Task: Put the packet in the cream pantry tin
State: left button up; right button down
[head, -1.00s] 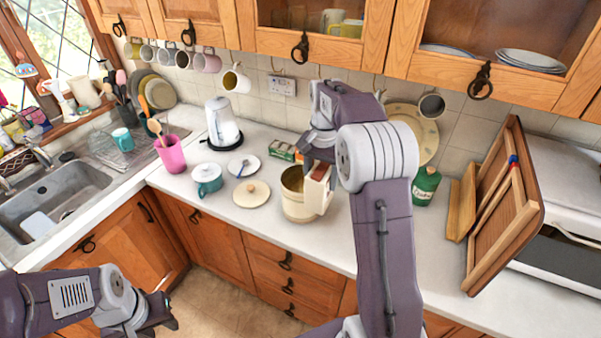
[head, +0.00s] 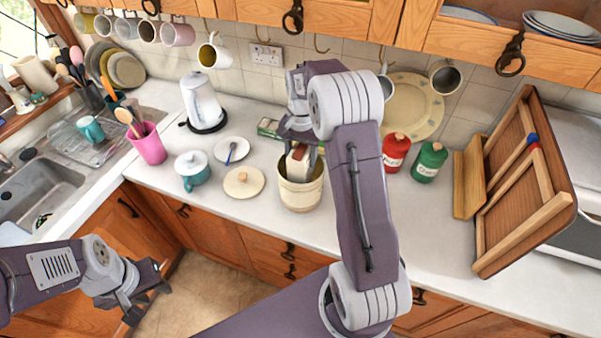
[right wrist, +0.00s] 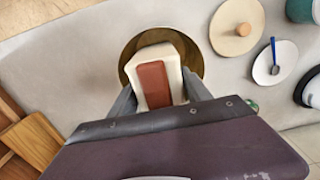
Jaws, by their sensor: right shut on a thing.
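The cream pantry tin (head: 300,196) stands open on the counter; its dark gold inside (right wrist: 193,52) shows in the right wrist view. The packet, white with a brown-red panel (head: 297,158), is upright over the tin's mouth, its lower end hidden by the rim in the head view. The packet (right wrist: 153,60) also shows in the right wrist view, between the fingers. My right gripper (head: 298,140) is shut on the packet from above. My left gripper (head: 150,288) is at the lower left, away from the counter objects; its finger gap is unclear.
A cream lid with a wooden knob (head: 243,182) lies left of the tin. Red (head: 396,151) and green (head: 429,161) canisters stand right.

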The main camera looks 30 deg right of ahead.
jog(key=f, duration=0.5)
jog(key=shift+w, duration=0.35)
jog(key=shift+s+f, duration=0.25)
notch_tip(320, 180, down, 4)
jog(key=shift+r+p, duration=0.1)
jog(key=shift+p, duration=0.5)
jog(key=shift+w+f, duration=0.2)
jog(key=shift+f, duration=0.05)
pick_arm(q)
jog(key=shift+w+r, duration=0.2)
jog(key=shift+r, duration=0.4)
jog(key=shift+s, duration=0.1)
pick_arm(e)
jog(key=shift+s, duration=0.15)
jog(key=shift+c, duration=2.4)
grip_release()
jog(key=shift+f, duration=0.1)
pick_arm(q)
jog(key=shift+f, duration=0.1)
